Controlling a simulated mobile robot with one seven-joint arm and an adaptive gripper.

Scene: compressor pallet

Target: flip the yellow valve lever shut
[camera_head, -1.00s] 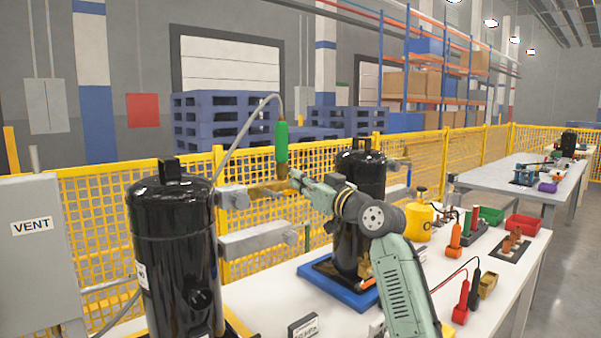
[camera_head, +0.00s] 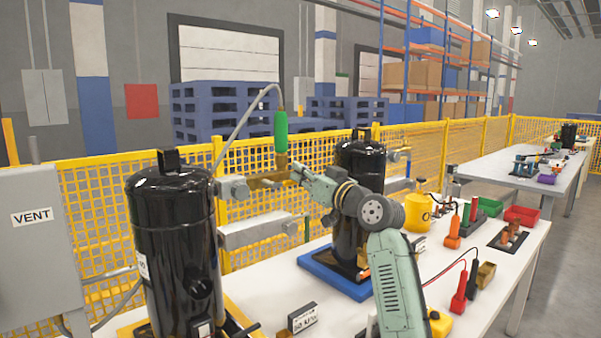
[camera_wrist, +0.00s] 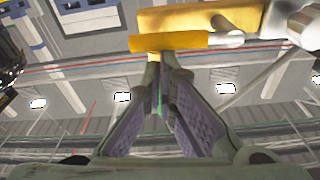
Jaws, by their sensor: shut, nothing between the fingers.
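The yellow valve lever (camera_wrist: 170,42) shows in the wrist view as a flat bar with a pale rod at its right end. It lies across the picture below the brass valve body (camera_wrist: 196,18). In the head view the brass valve (camera_head: 266,182) sits on the pipe between the two black compressors, and the lever is hard to make out. My gripper (camera_wrist: 160,62) is shut and empty, its fingertips at the lever's lower edge; contact cannot be told. In the head view my gripper (camera_head: 297,171) is just right of the valve.
A green hose fitting (camera_head: 281,136) rises above the valve. A black compressor (camera_head: 172,245) stands at the left and another (camera_head: 358,170) behind my arm on a blue pad (camera_head: 335,278). A yellow mesh fence (camera_head: 90,205) runs behind. Tools and trays occupy the table's right side.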

